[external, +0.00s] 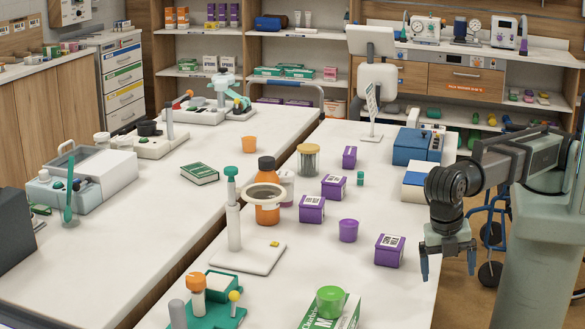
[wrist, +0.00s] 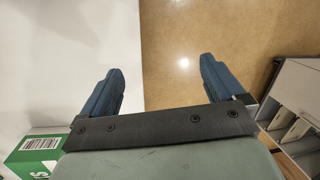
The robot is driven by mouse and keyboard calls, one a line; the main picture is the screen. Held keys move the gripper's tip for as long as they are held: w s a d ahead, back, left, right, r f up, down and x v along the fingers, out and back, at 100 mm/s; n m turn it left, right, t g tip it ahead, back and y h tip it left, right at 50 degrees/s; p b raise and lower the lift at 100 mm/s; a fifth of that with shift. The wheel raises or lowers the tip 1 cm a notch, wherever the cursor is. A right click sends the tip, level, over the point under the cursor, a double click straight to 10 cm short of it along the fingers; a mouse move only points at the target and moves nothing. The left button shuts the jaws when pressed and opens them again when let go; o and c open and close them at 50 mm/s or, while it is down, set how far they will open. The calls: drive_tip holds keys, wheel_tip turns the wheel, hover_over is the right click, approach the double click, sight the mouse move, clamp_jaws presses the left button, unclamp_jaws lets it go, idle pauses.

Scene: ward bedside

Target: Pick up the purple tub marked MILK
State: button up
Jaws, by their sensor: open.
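Several purple tubs with white labels stand on the white table in the external view: a front one (external: 390,250), one left of it (external: 312,209), one behind that (external: 333,187) and a far one (external: 349,157). The print is too small to tell which says MILK. My gripper (external: 448,266) points down, open and empty, to the right of the front tub and apart from it, at the table's right edge. The wrist view shows both open fingers (wrist: 161,68) with nothing between them; no purple tub shows there.
A round purple pot (external: 348,230) stands left of the front tub. An orange-capped bottle (external: 267,195) and a ringed stand (external: 235,225) are further left. A green-and-white box (external: 335,312) is at the front. Blue boxes (external: 410,147) stand behind. Floor (wrist: 185,100) lies beyond the table edge.

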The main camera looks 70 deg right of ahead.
sight(391, 241)
drive_tip(key=w+d+r+m+t+y, duration=0.25)
drive_tip(key=w+d+r, duration=0.65)
drive_tip(key=w+d, duration=0.45)
drive_tip(key=shift+m+g+h, duration=0.35)
drive_tip(key=shift+h, duration=0.1)
drive_tip(key=f, duration=0.8)
drive_tip(key=shift+w+a+f, duration=0.1)
drive_tip(key=shift+w+f, duration=0.1)
drive_tip(key=shift+w, duration=0.05)
drive_tip(key=shift+w+f, duration=0.15)
drive_tip(key=shift+f, duration=1.15)
drive_tip(key=shift+w+f, duration=0.15)
drive_tip(key=shift+f, duration=1.1)
drive_tip(key=shift+c, duration=0.4)
drive_tip(key=c, duration=1)
drive_tip(key=shift+c, duration=0.2)
